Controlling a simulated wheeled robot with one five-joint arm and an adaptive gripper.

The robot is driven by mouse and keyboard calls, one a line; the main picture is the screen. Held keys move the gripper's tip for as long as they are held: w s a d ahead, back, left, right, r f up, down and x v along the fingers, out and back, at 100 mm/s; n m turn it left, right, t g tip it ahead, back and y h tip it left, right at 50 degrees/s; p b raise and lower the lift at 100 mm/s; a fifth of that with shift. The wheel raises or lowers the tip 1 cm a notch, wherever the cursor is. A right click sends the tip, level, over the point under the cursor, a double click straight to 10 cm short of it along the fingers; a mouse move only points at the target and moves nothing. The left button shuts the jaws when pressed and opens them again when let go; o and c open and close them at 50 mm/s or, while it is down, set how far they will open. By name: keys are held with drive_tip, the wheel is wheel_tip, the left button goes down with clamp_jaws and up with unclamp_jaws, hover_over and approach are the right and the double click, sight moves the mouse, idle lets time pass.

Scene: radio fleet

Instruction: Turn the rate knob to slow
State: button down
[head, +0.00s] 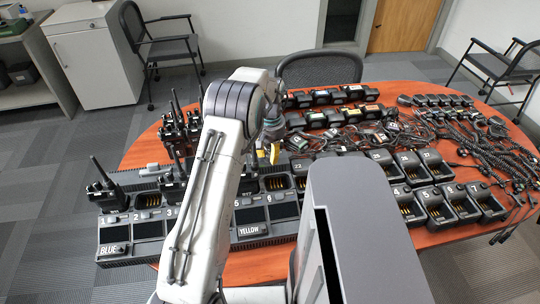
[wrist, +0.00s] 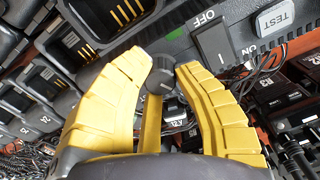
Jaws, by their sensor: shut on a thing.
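The rate knob (wrist: 160,79) is a small dark round knob between the yellow fingertips of my gripper (wrist: 165,66) in the wrist view. My gripper is shut on it, with one finger on each side. The knob's pointer and any slow mark cannot be read. In the head view only a bit of my yellow gripper (head: 268,154) shows behind my arm, above the charger rows, and the knob is hidden there.
Beside the knob are a black ON/OFF rocker switch (wrist: 212,50) and a grey TEST button (wrist: 276,17). Chargers (head: 262,225) with several radios crowd the orange table (head: 440,238). Cables (head: 488,150) and batteries cover its far right.

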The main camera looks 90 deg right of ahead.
sight(270, 154)
drive_tip(key=shift+a+f+n, duration=0.1)
drive_tip(key=shift+f+n, duration=0.1)
drive_tip(key=shift+n, duration=1.3)
drive_tip(key=c, duration=0.8)
unclamp_jaws()
drive_tip(key=shift+r, duration=0.15)
drive_tip(key=shift+c, duration=0.2)
wheel_tip(270, 154, up, 12)
